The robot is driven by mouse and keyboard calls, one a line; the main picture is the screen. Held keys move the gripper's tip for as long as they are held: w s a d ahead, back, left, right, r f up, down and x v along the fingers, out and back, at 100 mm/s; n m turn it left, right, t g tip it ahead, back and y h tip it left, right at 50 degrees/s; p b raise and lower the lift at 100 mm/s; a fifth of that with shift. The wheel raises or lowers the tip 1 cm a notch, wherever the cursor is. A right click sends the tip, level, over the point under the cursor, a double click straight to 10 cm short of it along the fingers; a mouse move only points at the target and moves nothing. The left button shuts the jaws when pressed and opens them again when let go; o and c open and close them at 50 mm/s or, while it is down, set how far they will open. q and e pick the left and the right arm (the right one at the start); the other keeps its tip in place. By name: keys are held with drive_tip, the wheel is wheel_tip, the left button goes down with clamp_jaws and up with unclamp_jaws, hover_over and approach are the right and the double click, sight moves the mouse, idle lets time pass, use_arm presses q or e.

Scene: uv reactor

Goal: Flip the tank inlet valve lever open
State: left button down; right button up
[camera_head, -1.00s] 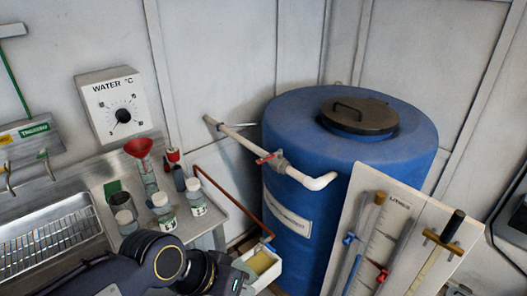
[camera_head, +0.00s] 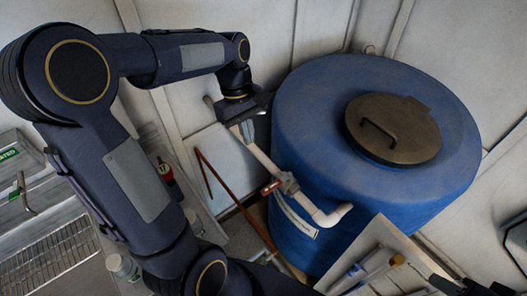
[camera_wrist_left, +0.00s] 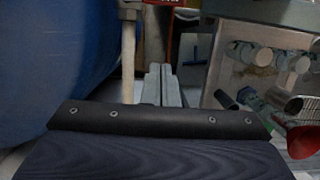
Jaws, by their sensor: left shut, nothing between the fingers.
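The tank inlet valve has a small red lever (camera_head: 271,187) on a white pipe (camera_head: 262,160) that runs to the blue tank (camera_head: 310,150). The lever lies across the pipe, just before its elbow. My left gripper (camera_head: 248,132) is shut and empty, over the pipe's upper part and up the pipe from the lever. I cannot tell whether it touches the pipe. In the left wrist view its closed grey fingers (camera_wrist_left: 162,84) point forward, with the white pipe (camera_wrist_left: 128,60) to their left. A red part shows at the top edge there; it may be the lever.
The tank's dark lid (camera_head: 393,130) is at the right. A rust-coloured pipe (camera_head: 235,200) runs below the valve. A red funnel (camera_wrist_left: 303,140) and several bottles sit on the bench in the left wrist view.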

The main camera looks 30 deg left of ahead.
sight(273, 186)
use_arm(q)
drive_tip(key=shift+s+d, duration=0.1)
drive_tip(key=shift+s, duration=0.1)
use_arm(e)
drive_tip(key=shift+s+d, duration=0.1)
drive_tip(key=shift+s, duration=0.05)
